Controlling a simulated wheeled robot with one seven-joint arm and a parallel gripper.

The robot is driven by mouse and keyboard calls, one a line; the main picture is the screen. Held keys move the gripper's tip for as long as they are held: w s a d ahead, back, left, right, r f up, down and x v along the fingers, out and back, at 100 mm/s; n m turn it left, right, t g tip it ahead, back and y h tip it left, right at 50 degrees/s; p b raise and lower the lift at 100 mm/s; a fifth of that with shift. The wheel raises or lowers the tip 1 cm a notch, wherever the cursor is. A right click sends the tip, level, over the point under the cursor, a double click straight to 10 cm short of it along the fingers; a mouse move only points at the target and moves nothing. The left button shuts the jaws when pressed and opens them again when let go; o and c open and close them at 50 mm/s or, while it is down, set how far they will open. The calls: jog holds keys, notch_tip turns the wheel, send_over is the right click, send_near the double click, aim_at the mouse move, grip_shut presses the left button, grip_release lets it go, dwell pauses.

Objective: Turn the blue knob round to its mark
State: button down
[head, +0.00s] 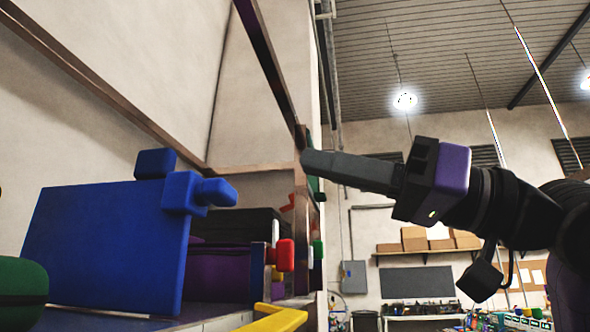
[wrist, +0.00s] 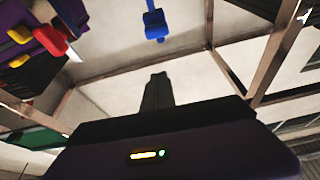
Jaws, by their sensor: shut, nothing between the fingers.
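The blue knob (head: 215,191) sticks out to the right from a blue block on the upper right edge of a blue panel (head: 105,250) in the head view. In the wrist view a blue part that looks like this knob and its block (wrist: 155,24) is at the top centre, beyond my fingertips. My gripper (head: 306,161) is shut and empty, pointing left, to the right of the knob and a little higher in the picture, clearly apart from it. The closed fingers also show in the wrist view (wrist: 158,80). I cannot make out the knob's mark.
A red knob (head: 286,254) and a green knob (head: 318,250) sit lower right of the blue one. A yellow bar (head: 277,320) lies at the bottom. Brown frame bars (head: 268,65) rise behind my fingertips. A dark case (head: 240,226) stands behind the panel.

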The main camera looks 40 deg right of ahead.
aim_at(216, 191)
jog(key=w+a+f+p, duration=0.1)
jog(key=w+a+p, duration=0.2)
jog(key=w+a, duration=0.2)
jog(key=shift+w, duration=0.9)
jog(key=shift+w+m+p, duration=0.1)
jog(key=shift+m+p, duration=0.2)
jog(key=shift+m, duration=0.1)
